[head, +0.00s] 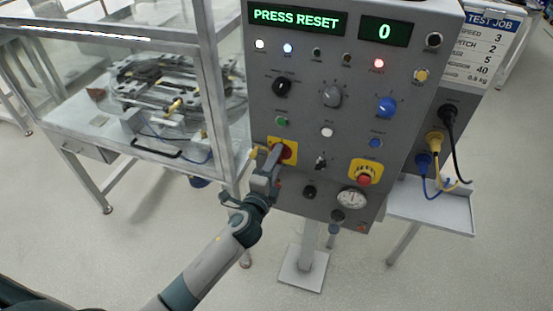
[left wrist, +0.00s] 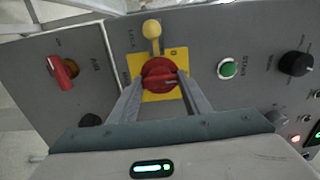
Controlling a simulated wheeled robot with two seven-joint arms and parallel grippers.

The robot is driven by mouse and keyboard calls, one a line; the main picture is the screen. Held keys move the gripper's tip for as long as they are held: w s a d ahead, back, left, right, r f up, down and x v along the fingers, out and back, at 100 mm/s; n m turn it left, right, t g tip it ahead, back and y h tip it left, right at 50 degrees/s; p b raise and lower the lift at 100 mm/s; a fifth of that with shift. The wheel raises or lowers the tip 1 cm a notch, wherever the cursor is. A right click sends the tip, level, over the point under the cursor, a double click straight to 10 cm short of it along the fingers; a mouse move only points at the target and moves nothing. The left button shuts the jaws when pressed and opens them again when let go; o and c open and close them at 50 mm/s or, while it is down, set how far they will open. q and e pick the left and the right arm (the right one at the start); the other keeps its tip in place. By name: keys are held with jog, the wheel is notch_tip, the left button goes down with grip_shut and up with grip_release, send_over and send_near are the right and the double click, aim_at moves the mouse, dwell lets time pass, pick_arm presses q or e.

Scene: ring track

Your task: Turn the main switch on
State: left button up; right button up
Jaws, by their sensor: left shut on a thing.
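The main switch is a round red knob (head: 290,149) on a yellow square plate at the left edge of the grey control panel (head: 262,100). In the left wrist view the red knob (left wrist: 158,75) sits between my fingers, with its grip bar lying roughly crosswise in the picture. My left gripper (head: 274,160) is at the knob, and in the left wrist view its two fingers (left wrist: 160,90) are shut on it from both sides. The fingers partly hide the knob and plate in the head view. My right gripper is not in view.
The display (head: 296,18) reads PRESS RESET, and the small one (head: 386,31) reads 0. A red lamp (head: 379,63) is lit. An emergency stop (head: 364,178) sits lower right. A framed machine enclosure (head: 215,80) stands close left. A yellow-ended lever (left wrist: 152,30) is beside the switch.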

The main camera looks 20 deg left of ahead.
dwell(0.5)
pick_arm(q)
jog(key=o, duration=1)
jog(key=shift+o, duration=0.2)
jog(key=s+b, duration=0.4)
jog(key=s, duration=1.3)
jog(key=shift+s+a+b, duration=0.2)
jog(key=shift+a+b, duration=0.05)
jog(key=shift+b, duration=0.15)
jog(key=shift+f, duration=0.15)
